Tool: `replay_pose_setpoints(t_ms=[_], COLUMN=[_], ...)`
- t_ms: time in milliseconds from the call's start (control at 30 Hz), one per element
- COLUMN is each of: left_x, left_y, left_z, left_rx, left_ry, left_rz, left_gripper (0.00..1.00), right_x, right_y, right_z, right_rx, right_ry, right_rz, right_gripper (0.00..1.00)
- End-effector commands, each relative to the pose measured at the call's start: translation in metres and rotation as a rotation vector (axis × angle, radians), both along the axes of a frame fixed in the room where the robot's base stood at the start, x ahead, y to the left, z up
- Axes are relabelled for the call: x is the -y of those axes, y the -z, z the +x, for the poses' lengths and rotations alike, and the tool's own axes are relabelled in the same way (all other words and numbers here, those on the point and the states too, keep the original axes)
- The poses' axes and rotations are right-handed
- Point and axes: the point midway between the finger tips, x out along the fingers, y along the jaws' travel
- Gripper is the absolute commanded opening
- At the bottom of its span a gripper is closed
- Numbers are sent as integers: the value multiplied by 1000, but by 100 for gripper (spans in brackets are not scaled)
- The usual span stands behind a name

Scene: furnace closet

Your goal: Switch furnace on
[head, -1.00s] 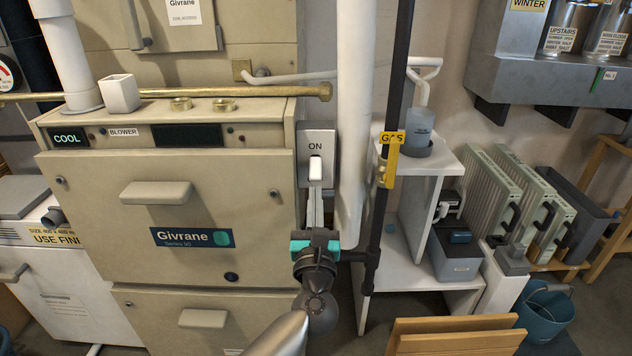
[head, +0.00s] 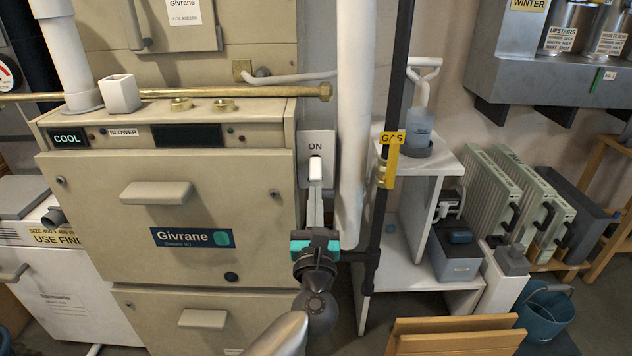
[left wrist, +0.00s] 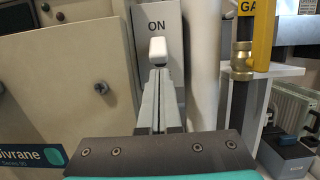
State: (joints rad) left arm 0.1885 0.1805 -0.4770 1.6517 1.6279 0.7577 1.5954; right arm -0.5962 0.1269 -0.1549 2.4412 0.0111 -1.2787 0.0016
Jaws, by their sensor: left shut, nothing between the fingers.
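The beige furnace (head: 110,235) stands at the left with a "Givrane" label on its door. A grey switch plate marked "ON" (head: 316,140) is beside its right edge. A white switch lever (head: 315,168) sits just below the "ON" lettering. The plate (left wrist: 170,22) and lever (left wrist: 157,49) also show in the left wrist view. My left gripper (head: 315,188) is shut and empty, fingertips just below the lever, at or very near it. The fingers (left wrist: 158,76) hide the lower plate. I cannot tell whether they touch the lever. My right gripper is not in view.
A white vertical pipe (head: 352,110) runs close to the right of the switch plate. A black gas pipe with a yellow handle (head: 392,158) stands beyond it. A brass pipe (head: 225,93) crosses above the furnace front. Wooden boards (head: 455,335) stand at the lower right.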

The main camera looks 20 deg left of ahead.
Motion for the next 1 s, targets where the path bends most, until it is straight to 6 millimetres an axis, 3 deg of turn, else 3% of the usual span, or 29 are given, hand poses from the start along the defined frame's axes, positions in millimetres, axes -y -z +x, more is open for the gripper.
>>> replay_pose_setpoints(t_ms=[367, 800, 1000], left_x=[0, -1, 1], left_y=[-20, -9, -8], left_z=[0, 1, -7], left_rx=[3, 11, 6], left_ry=[-1, -3, -1], left_rz=[0, 1, 0], left_gripper=[0, 0, 0], right_x=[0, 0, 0], right_y=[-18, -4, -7], right_z=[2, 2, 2], right_rx=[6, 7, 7], right_ry=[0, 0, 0], right_rz=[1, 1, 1], right_gripper=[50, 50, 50])
